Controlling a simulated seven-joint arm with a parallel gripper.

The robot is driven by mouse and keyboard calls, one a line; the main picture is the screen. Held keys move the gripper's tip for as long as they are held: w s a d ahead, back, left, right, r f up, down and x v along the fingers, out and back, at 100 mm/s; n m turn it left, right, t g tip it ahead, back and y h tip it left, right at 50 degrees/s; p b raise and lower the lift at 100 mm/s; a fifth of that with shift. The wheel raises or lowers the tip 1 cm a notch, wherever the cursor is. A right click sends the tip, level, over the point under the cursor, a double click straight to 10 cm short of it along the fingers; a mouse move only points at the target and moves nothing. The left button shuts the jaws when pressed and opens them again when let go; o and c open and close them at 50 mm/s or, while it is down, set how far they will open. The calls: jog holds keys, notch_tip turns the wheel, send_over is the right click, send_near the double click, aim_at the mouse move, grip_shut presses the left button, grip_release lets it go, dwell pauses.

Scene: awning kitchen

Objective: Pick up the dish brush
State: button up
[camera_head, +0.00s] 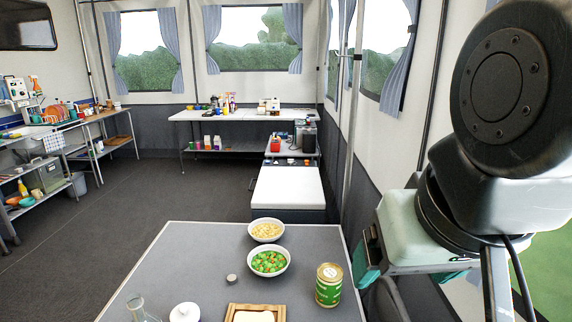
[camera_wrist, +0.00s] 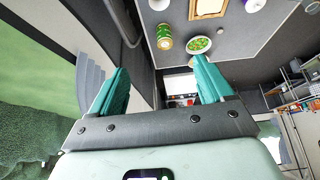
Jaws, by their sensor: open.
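I cannot make out a dish brush in either view. Small items crowd the counter at the far left of the head view, too small to tell apart. My gripper (camera_wrist: 162,84) has two teal fingers, spread apart with nothing between them in the wrist view. In the head view its pale green body shows at the right, beside the near grey table (camera_head: 190,262) and close to the tent wall. My arm hides part of the right side there.
The table holds a bowl of pasta (camera_head: 266,230), a bowl of vegetables (camera_head: 269,262), a green can (camera_head: 329,285), a white lidded pot (camera_head: 185,313) and a wooden board (camera_head: 233,308). A pole (camera_head: 352,130) stands behind it. The floor (camera_head: 150,180) at left is clear.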

jog(key=shift+c, duration=1.2)
